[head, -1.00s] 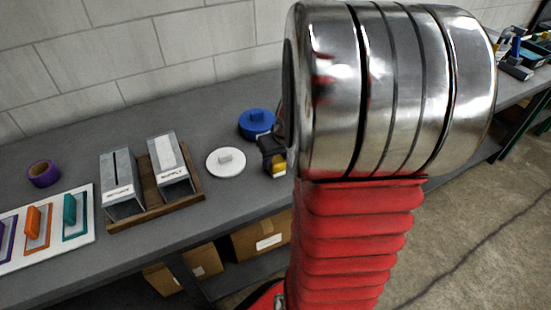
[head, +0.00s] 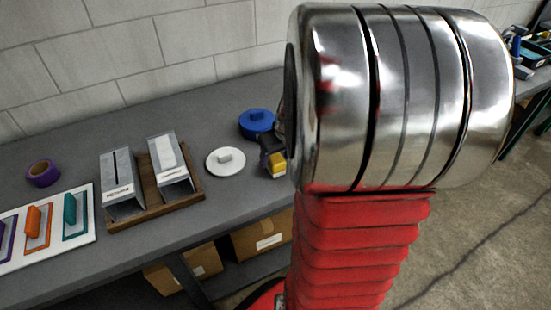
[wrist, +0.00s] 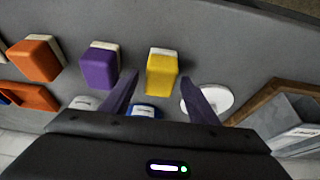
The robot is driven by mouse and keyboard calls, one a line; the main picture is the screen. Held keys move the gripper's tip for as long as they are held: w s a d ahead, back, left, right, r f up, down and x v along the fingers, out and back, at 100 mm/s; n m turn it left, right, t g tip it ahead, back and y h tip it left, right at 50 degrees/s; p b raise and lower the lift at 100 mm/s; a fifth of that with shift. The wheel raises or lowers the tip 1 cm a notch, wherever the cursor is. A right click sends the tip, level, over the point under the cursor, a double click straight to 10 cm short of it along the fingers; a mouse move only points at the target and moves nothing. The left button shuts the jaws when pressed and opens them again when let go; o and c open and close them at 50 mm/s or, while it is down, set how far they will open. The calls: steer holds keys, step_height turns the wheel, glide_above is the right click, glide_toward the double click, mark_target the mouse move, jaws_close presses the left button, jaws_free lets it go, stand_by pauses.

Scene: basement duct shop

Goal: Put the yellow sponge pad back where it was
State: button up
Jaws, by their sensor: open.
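The yellow sponge pad (head: 279,163) stands on the grey bench, right of the white disc (head: 226,161) in the head view, partly hidden by my gripper and arm. In the wrist view the yellow pad (wrist: 162,74), with a whitish edge layer, shows just beyond and between my fingertips. It is in a row with a purple pad (wrist: 98,69) and an orange pad (wrist: 37,58). My gripper (wrist: 160,82) is open, with a finger to each side of the yellow pad's near end and no visible contact. The dark gripper (head: 267,150) also shows in the head view.
A blue disc (head: 257,122) with a handle lies behind the white one. A wooden tray (head: 200,185) holds two grey metal boxes. A white board (head: 85,232) with coloured trowels and a purple tape roll (head: 43,173) are at left. An orange tray (wrist: 30,96) shows in the wrist view.

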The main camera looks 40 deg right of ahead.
steer(key=v, duration=1.1)
steer(key=shift+a+f, duration=0.1)
steer(key=s+a+r+n, duration=0.1)
steer(key=s+a+r, duration=0.1)
steer(key=a, duration=1.1)
steer(key=s+a+r+n+t+y, duration=0.1)
steer(key=s+a+r+n, duration=0.1)
steer(key=a, duration=1.1)
steer(key=shift+s, duration=0.85)
steer(key=shift+d, duration=0.1)
